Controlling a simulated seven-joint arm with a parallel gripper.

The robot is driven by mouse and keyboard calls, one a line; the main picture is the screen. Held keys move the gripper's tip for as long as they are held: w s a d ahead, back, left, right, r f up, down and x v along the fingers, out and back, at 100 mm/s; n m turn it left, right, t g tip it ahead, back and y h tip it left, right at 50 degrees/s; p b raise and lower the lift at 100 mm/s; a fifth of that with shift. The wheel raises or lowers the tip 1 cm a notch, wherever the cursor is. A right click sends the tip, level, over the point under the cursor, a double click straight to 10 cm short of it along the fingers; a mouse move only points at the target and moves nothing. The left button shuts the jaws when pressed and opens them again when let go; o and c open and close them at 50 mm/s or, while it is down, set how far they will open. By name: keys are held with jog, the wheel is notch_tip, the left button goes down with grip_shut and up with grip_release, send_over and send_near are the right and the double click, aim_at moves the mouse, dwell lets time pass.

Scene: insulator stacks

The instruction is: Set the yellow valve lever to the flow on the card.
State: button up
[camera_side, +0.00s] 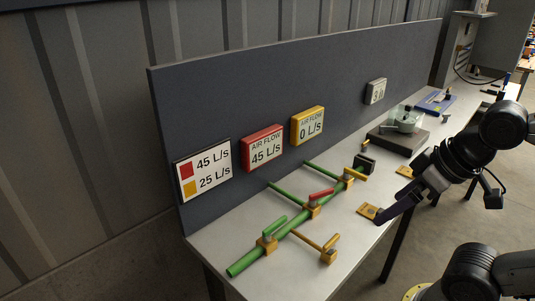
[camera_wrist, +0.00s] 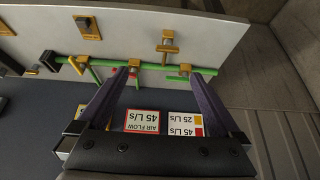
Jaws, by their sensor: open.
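The card (camera_side: 203,170) on the back panel reads 45 L/s beside a red square and 25 L/s beside a yellow square. It also shows upside down in the wrist view (camera_wrist: 185,124). The yellow-framed display (camera_side: 307,126) reads AIR FLOW 0 L/s; the red-framed one (camera_side: 263,147) reads 45 L/s. The yellow lever (camera_side: 357,176) sits at the far end of the green pipe (camera_side: 285,233), beyond the red lever (camera_side: 321,193) and green lever (camera_side: 275,224). My gripper (camera_side: 381,217) is open and empty, over the bench's front side, apart from the yellow lever.
A yellow plate (camera_side: 367,210) with a small fitting lies by my gripper in the side view. A yellow T-shaped fitting (camera_side: 329,250) stands before the pipe. A black block (camera_side: 364,162) is near the yellow lever. A grey-topped machine (camera_side: 398,138) stands farther back.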

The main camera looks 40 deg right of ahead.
jog(key=c, duration=0.6)
jog(key=shift+s+f, duration=0.1)
jog(key=shift+c, duration=1.3)
jog(key=r+n, duration=0.1)
jog(key=w+r+n, duration=0.1)
jog(key=r, duration=0.1)
jog(key=shift+w+r, duration=0.1)
jog(key=w+d+r, duration=0.2)
jog(key=w+r, duration=0.1)
jog(key=w, duration=0.1)
jog(key=m+g, duration=0.2)
jog(key=g, duration=0.4)
send_over(358, 173)
notch_tip(358, 173, down, 8)
jog(key=r, duration=0.1)
notch_tip(358, 173, down, 14)
jog(key=shift+r, duration=0.1)
